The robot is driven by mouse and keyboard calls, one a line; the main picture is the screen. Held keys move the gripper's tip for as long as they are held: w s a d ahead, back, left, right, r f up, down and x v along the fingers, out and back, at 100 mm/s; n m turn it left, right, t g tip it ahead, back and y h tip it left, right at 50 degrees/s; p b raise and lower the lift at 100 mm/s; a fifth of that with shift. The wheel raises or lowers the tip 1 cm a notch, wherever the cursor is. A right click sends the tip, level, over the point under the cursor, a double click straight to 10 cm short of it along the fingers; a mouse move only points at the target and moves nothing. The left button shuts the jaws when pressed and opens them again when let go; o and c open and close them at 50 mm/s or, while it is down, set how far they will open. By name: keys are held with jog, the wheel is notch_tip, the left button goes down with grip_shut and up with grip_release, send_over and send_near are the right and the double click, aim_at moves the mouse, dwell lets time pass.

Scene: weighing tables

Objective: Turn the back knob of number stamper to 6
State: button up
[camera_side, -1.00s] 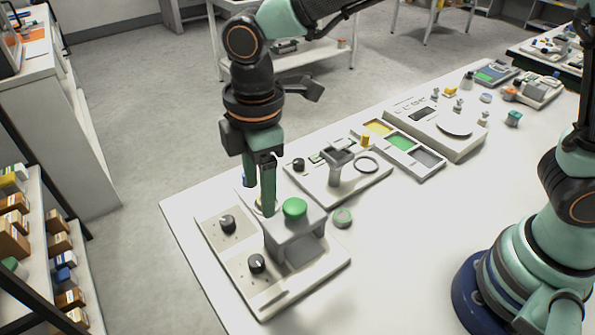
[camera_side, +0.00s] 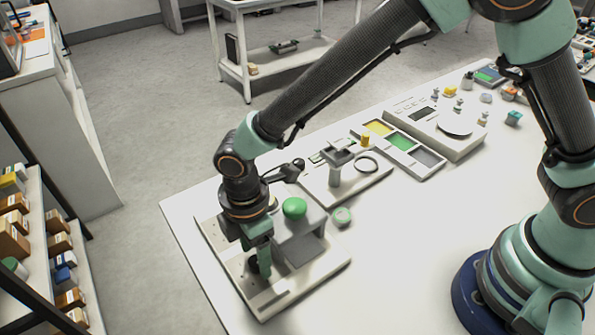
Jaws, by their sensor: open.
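The number stamper (camera_side: 300,283) is a pale flat base with a grey raised block and a green dome button (camera_side: 294,208). My gripper (camera_side: 256,263) points down over the left part of the base, with its fingers low at the black knob (camera_side: 253,265) nearer the camera. The gripper is open. A finger partly covers this knob, and I cannot tell whether the fingers touch it. The stamper's other black knob, farther from the camera, is hidden behind my gripper and wrist. The number readings cannot be made out.
A small device with a grey post (camera_side: 335,172) stands just behind the stamper. A tray with coloured compartments (camera_side: 400,141) and a scale (camera_side: 455,124) are farther back. The table front right of the stamper is clear.

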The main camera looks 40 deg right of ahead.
jog(key=shift+f, duration=0.45)
grip_shut()
jog(key=shift+m, duration=0.3)
jog(key=m, duration=1.2)
jog(key=shift+m, duration=0.5)
